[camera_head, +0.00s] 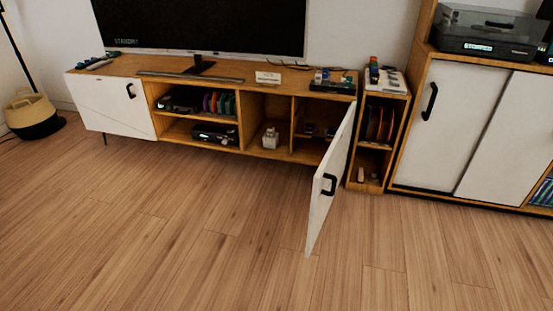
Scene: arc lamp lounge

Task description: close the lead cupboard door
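The TV stand is a low wooden cupboard (247,154) with white doors. Its right door (331,180) is swung wide open toward me, hinged at the cupboard's right end, with a black handle (329,185) near its free edge. The compartment behind it (309,122) is exposed and holds small dark items. The left door (112,104) is shut and has a black handle (131,90). No label shows which door is the lead one. My gripper is not in view.
The wooden floor (180,230) before the cupboard is clear. A small shelf unit (375,184) stands right of the open door. A sideboard with white sliding doors (442,125) stands farther right. A television (200,25) stands on the cupboard.

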